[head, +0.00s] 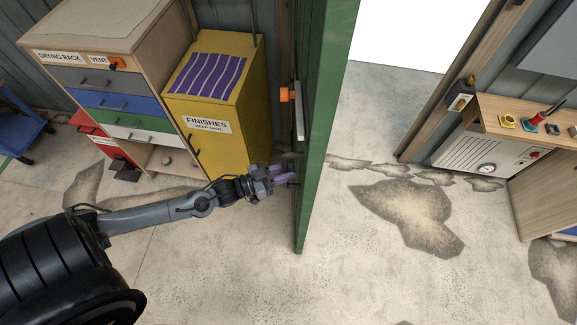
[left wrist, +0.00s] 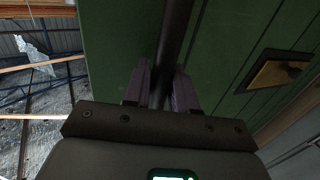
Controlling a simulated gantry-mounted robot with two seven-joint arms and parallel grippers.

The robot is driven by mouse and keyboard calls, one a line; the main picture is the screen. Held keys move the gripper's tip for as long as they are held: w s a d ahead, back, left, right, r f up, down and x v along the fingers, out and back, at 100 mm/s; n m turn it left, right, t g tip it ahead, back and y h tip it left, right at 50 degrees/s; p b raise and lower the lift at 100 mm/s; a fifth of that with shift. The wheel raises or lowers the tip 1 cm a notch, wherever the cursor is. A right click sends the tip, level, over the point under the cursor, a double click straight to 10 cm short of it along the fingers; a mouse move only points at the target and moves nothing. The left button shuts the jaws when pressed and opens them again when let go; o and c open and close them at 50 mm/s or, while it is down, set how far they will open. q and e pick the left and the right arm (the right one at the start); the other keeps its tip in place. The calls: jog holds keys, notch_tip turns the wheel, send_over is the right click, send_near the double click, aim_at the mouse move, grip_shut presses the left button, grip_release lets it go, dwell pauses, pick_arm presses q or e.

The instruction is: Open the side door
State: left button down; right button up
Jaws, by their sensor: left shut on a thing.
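The green side door (head: 325,110) stands swung open, seen nearly edge-on in the middle of the head view. In the left wrist view its green planks (left wrist: 225,50) fill most of the picture. A dark upright bar handle (left wrist: 175,35) runs down the door's face. My left gripper (head: 284,174) reaches the door's left face low down. Its purple fingers stand on either side of the bar and are shut on it. The fingertips are partly dark in the left wrist view. My right gripper shows in neither view.
Left of the door stand a yellow finishes cabinet (head: 222,95) and a drying rack with drawers (head: 110,85). Right of the door is an open bright doorway (head: 405,35) with a wooden post (head: 455,85). A control bench (head: 500,135) stands at the right. Stained concrete floor (head: 400,285) lies clear in front.

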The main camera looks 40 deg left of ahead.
pick_arm(q)
jog(key=shift+w, duration=0.1)
jog(key=c, duration=1.1)
grip_release()
jog(key=shift+d, duration=0.1)
jog(key=shift+v, duration=5.35)
